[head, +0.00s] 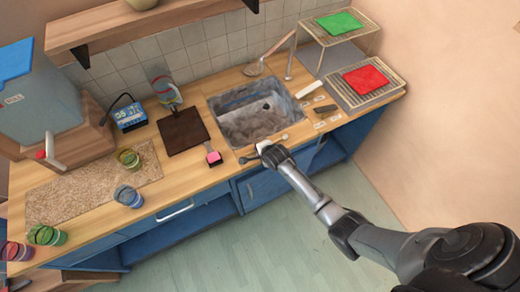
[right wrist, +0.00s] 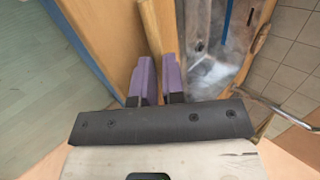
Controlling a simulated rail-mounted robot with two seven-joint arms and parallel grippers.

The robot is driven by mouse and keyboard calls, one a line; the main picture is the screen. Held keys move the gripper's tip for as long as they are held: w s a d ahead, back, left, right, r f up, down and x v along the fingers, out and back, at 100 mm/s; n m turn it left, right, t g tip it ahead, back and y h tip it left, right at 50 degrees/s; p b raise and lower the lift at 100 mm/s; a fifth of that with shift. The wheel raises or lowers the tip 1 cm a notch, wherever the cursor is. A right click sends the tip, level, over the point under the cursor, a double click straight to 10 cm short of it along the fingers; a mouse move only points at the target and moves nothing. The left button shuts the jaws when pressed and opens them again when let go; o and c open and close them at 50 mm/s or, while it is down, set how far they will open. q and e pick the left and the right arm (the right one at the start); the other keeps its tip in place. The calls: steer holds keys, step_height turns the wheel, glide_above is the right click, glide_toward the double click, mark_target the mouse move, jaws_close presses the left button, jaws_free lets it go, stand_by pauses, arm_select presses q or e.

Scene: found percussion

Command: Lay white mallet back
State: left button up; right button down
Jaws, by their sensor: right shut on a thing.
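My right gripper (head: 260,152) is over the front edge of the counter, just in front of the sink. In the right wrist view its purple fingers (right wrist: 158,82) are closed around a thin wooden stick (right wrist: 150,28), which I take to be the white mallet's handle. The stick runs away from the fingers beside the counter edge. The gripper hides part of it, and its white head cannot be made out. I cannot tell whether the stick touches the counter. My left gripper cannot be made out in the head view.
The grey sink (head: 247,122) lies behind my right gripper. A pink-ended brush (head: 213,157) and a dark board (head: 183,130) are to its left. Small items, including a dark block (head: 325,109), lie right of the sink. A rack holds a red sheet (head: 366,79). Several cups stand left.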

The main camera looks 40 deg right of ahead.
steer(key=shift+s+f, duration=0.1)
steer(key=shift+f, duration=0.2)
steer(key=c, duration=1.1)
jaws_free()
steer(key=shift+d+f, duration=0.1)
arm_select(q)
steer(key=shift+w+d, duration=0.15)
steer(key=shift+d, duration=0.1)
arm_select(e)
steer(key=shift+r, duration=0.4)
arm_select(q)
step_height(320, 180, up, 2)
steer(key=shift+r+p, duration=0.1)
steer(key=shift+p, duration=0.95)
arm_select(e)
steer(key=v, duration=1.3)
steer(key=shift+r, duration=0.4)
arm_select(q)
steer(key=shift+a, duration=0.1)
